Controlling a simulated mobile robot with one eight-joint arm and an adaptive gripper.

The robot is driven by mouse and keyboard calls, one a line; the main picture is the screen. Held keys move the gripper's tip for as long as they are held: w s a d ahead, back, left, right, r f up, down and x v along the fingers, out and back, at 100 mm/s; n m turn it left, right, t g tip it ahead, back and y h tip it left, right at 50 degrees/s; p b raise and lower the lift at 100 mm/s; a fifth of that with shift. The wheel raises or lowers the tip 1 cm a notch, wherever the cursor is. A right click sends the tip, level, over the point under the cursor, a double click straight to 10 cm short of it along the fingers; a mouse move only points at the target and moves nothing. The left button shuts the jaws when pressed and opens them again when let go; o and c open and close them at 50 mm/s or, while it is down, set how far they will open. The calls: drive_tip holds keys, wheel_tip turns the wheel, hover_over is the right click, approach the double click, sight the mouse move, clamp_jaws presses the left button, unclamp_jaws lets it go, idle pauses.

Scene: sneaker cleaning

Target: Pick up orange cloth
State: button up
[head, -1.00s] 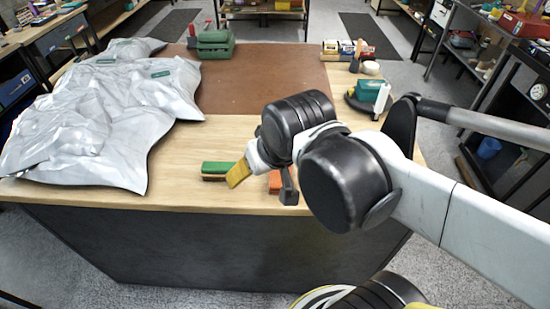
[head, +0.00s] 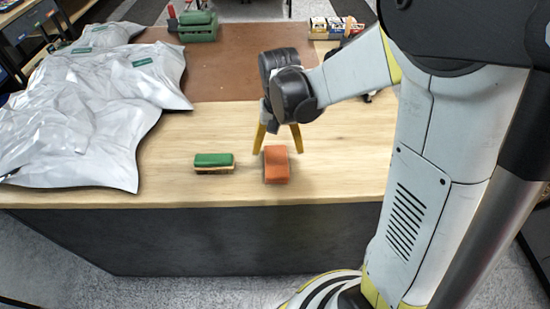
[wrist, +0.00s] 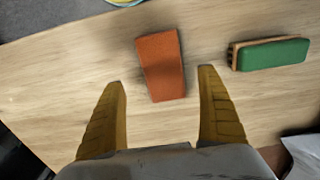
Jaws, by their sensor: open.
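The orange cloth (head: 276,166) lies folded on the light wood near the front edge of the workbench. My gripper (head: 278,150) is open, with its two yellow fingers pointing down above the cloth, one to each side of it in the head view. In the wrist view, the cloth (wrist: 161,66) lies ahead of the open fingers (wrist: 164,82), roughly in line with the gap between them. Nothing is held. I cannot tell the exact height of the fingertips above the bench.
A green-topped brush (head: 213,163) lies just left of the cloth, and shows at right in the wrist view (wrist: 270,54). A green case (head: 198,27) and small boxes (head: 332,27) stand at the back. Wood right of the cloth is clear.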

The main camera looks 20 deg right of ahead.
sight(276, 160)
drive_tip(key=f+b, duration=0.1)
drive_tip(key=f, duration=0.1)
drive_tip(key=f+b, duration=0.1)
drive_tip(key=f, duration=0.3)
drive_tip(key=shift+w+a+f+b, duration=0.2)
drive_tip(key=shift+w+f+b, duration=0.05)
drive_tip(key=shift+b, duration=0.15)
drive_tip(key=shift+r, duration=0.1)
drive_tip(key=c, duration=1.3)
drive_tip(key=shift+c, duration=0.2)
